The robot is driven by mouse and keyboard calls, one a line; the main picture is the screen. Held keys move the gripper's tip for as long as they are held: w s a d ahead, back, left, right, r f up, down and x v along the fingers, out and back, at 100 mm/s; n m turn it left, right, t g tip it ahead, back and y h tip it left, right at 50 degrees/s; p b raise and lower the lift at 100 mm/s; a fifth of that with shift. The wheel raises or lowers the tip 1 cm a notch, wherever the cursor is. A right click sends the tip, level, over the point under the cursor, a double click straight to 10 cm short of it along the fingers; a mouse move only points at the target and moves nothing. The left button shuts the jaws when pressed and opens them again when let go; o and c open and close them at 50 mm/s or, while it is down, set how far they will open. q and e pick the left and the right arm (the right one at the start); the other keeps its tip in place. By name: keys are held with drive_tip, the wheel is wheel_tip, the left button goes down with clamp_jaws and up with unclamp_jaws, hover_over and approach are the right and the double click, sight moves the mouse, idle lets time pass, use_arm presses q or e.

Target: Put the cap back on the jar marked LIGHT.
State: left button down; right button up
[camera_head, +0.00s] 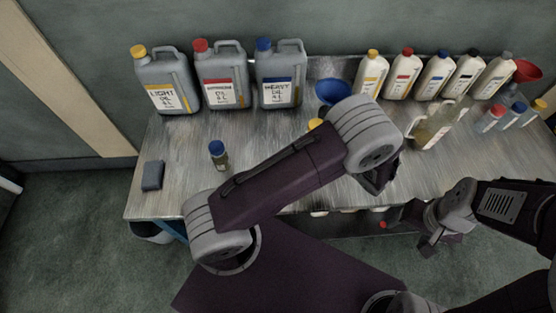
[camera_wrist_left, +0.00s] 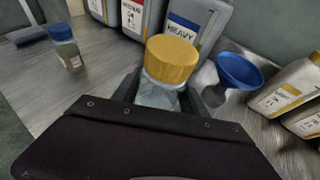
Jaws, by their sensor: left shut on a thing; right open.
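A clear glass jar (camera_wrist_left: 158,95) with a yellow cap (camera_wrist_left: 170,58) on top shows in the left wrist view. My left gripper (camera_wrist_left: 163,98) is shut on the jar, with a finger on either side below the cap. Its lower part and any marking are hidden. I cannot tell whether the cap is fully seated. In the head view only the yellow cap (camera_head: 315,123) shows behind my left arm, which hides the left gripper. My right gripper (camera_head: 412,232) is open, in front of the table's front edge at the right.
A blue-capped jar (camera_head: 219,156) and a dark block (camera_head: 152,176) stand on the left of the table (camera_head: 180,190). Large oil cans (camera_head: 222,85), a blue funnel (camera_head: 333,90) and several bottles (camera_head: 404,75) line the back. A jug (camera_head: 432,130) stands at the right.

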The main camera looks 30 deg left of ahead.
use_arm(q)
drive_tip(key=s+a+f, duration=0.2)
drive_tip(key=a+f, duration=0.1)
drive_tip(key=a, duration=0.2)
drive_tip(key=s+a+f+p, duration=0.1)
drive_tip(key=a+f, duration=0.2)
drive_tip(key=a, duration=0.3)
drive_tip(key=shift+s+f, duration=0.35)
drive_tip(key=shift+f, duration=0.05)
wheel_tip(320, 180, down, 4)
drive_tip(key=shift+p, duration=0.3)
drive_tip(key=shift+f, duration=0.2)
drive_tip(key=c, duration=0.6)
unclamp_jaws()
